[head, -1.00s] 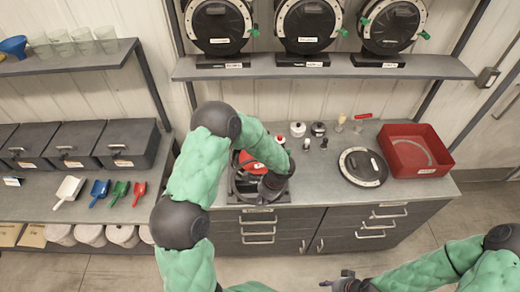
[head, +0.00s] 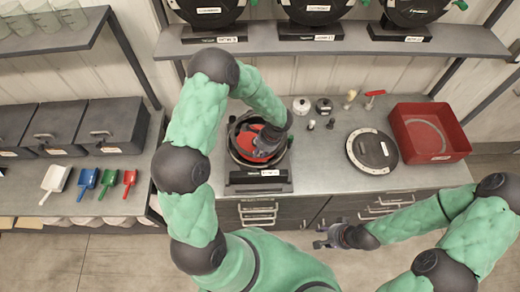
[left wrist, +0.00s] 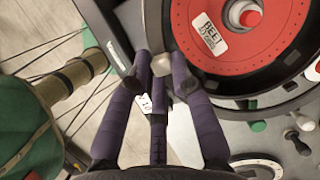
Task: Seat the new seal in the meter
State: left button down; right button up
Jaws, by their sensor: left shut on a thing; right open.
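The open meter (head: 258,182) stands on the counter, a dark housing with a red disc (head: 250,147) inside. In the left wrist view the red disc (left wrist: 250,45) has a BEET label, and a dark rim runs around it. My left gripper (left wrist: 162,66) is shut on a small pale piece (left wrist: 160,63) at the disc's edge; I cannot tell whether it belongs to the seal. In the head view my left gripper (head: 270,136) is over the meter and hides part of it. A ring (head: 426,137) lies in the red tray (head: 453,150). My right gripper (head: 330,236) is open and empty before the counter.
A round dark lid (head: 372,150) lies right of the meter. A white knob (head: 301,105), a dark knob (head: 323,105), a brush (head: 350,97) and a red-handled tool (head: 374,95) stand behind. A shelf (head: 300,48) hangs above.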

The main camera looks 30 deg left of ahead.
pick_arm(q)
notch_tip(320, 180, down, 2)
jog(key=shift+f+b, duration=0.2)
jog(key=shift+b, duration=0.4)
jog(key=shift+s+f+b, duration=0.1)
jog(key=shift+f+b, duration=0.95)
jog(key=shift+f, duration=0.05)
jog(key=shift+g+p, duration=0.3)
jog(key=shift+p, duration=0.1)
jog(key=shift+g+p, duration=0.45)
jog(key=shift+g, duration=0.15)
jog(key=shift+s+a+f+b, duration=0.25)
jog(key=shift+a+f+b, duration=0.05)
jog(key=shift+f+b, duration=0.35)
